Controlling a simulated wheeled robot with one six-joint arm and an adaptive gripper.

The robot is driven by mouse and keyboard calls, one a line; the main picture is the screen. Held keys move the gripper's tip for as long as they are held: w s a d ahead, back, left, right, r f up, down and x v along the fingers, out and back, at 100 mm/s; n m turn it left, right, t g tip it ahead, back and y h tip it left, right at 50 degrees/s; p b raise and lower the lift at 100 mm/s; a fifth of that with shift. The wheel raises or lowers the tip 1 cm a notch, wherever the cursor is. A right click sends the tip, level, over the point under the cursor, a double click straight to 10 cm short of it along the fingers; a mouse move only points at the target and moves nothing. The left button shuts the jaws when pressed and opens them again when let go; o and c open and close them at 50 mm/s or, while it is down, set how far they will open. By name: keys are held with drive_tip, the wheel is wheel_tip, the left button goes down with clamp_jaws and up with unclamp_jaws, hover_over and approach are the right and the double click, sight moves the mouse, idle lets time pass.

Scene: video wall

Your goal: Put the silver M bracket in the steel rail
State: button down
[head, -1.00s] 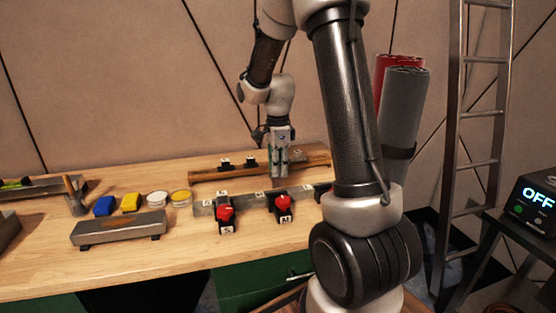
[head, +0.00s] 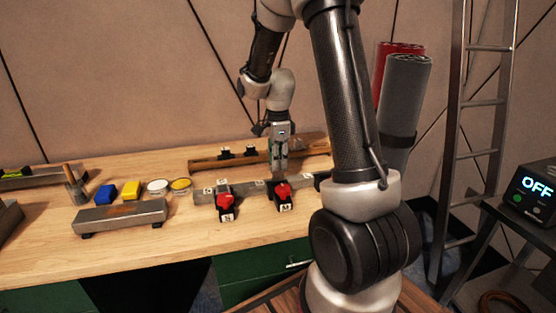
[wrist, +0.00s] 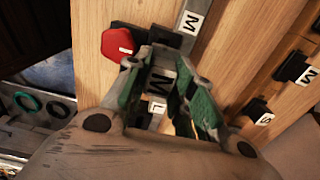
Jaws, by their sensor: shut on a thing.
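My gripper (head: 280,172) is shut on a small grey bracket (wrist: 166,88) and holds it above or at the steel rail; whether it touches the rail is unclear. The bracket is mostly hidden between the green fingers, which also show in the wrist view (wrist: 170,98). The steel rail (head: 240,190) lies along the bench with white letter labels. In the wrist view an M label (wrist: 192,22) sits on the rail beyond the fingers, and an L label (wrist: 157,107) shows between them.
Two black clamps with red knobs, left (head: 224,200) and right (head: 283,192), sit at the rail's front. A wooden rail (head: 205,164) with black brackets (head: 250,151) lies behind.

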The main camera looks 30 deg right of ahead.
sight(278, 180)
drive_tip(key=shift+f, duration=0.6)
idle(0.6)
drive_tip(key=shift+f, duration=0.35)
drive_tip(key=shift+f, duration=0.3)
idle(0.3)
drive_tip(key=shift+f, duration=0.4)
drive_tip(key=shift+f, duration=0.3)
idle(0.3)
drive_tip(key=shift+f, duration=0.65)
drive_tip(key=c, duration=1.1)
unclamp_jaws()
